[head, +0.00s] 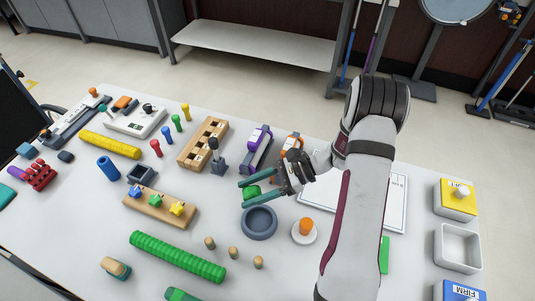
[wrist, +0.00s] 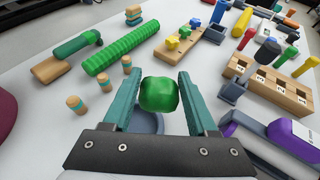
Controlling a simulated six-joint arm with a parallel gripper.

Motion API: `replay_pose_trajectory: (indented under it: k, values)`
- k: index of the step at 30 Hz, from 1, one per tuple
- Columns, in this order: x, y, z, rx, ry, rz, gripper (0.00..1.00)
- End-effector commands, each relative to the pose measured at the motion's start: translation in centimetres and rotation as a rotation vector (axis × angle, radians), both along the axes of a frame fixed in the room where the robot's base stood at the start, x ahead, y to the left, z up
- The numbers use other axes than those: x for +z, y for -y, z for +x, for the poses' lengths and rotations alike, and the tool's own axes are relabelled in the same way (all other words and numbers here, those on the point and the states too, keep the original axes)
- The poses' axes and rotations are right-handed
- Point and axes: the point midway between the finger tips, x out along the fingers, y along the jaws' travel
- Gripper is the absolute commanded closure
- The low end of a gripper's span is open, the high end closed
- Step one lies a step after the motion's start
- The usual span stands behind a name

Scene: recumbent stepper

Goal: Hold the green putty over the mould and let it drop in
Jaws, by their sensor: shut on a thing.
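The green putty (head: 251,192) is a rounded lump held between the teal fingers of my gripper (head: 243,194). In the wrist view the putty (wrist: 160,94) sits between the fingertips of my gripper (wrist: 153,82), which is shut on it. The mould (head: 259,222) is a round blue-grey dish on the table. In the head view the putty shows just behind the dish's far rim, and the lower finger crosses near that rim. In the wrist view the mould (wrist: 150,123) lies below and behind the putty, partly hidden by it and my gripper.
A wooden block with coloured stars (head: 160,208) and a ribbed green roller (head: 178,257) lie to the left. Small wooden pegs (head: 233,253) stand in front. A white dish with an orange knob (head: 305,228) stands right of the mould. Purple (head: 257,147) and orange devices stand behind.

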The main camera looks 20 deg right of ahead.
Motion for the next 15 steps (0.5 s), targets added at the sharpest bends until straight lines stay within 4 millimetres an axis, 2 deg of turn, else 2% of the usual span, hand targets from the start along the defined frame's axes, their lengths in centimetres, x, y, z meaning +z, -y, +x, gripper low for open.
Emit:
replay_pose_trajectory:
  k: [3, 6, 15]
  values:
    - [-1.1, -0.1, -2.2, 0.150, 0.000, 0.000, 0.98]
    - [-1.7, 0.0, -3.1, 0.209, 0.000, 0.000, 0.98]
    - [-5.2, 0.1, -3.3, 0.216, 0.001, -0.001, 0.98]
